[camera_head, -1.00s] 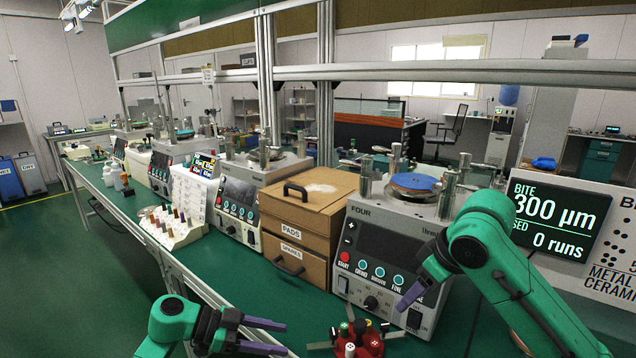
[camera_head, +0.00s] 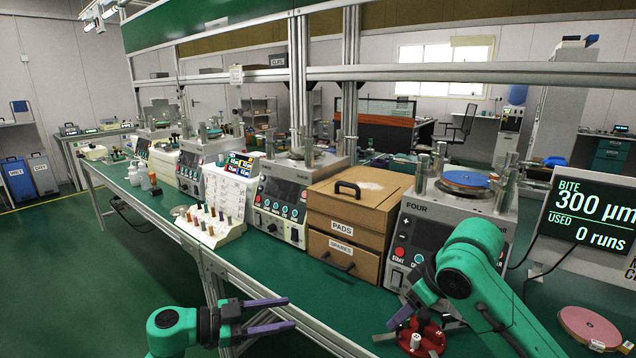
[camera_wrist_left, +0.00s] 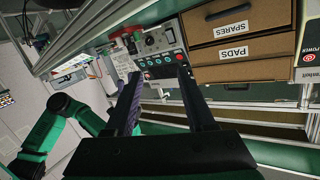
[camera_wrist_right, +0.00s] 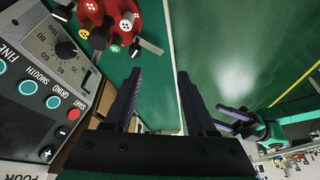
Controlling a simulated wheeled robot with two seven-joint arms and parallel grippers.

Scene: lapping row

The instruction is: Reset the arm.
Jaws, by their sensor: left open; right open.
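My left gripper (camera_head: 290,313) is open and empty in the head view, off the bench's front edge over the green floor. In the left wrist view its two fingers (camera_wrist_left: 158,75) are apart with nothing between them. My right gripper (camera_head: 394,322) is at the front of the bench, close to the red holder with coloured knobs (camera_head: 420,338); its arm partly covers machine FOUR. In the right wrist view its fingers (camera_wrist_right: 159,75) are apart and empty, with the bench edge between them.
Machine FOUR (camera_head: 420,213) stands behind my right arm, beside the brown PADS and SPARES drawers (camera_head: 342,226). A rack of small bottles (camera_head: 215,228) stands further left. A pink disc (camera_head: 588,327) lies at right below the display (camera_head: 590,212). The floor at left is clear.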

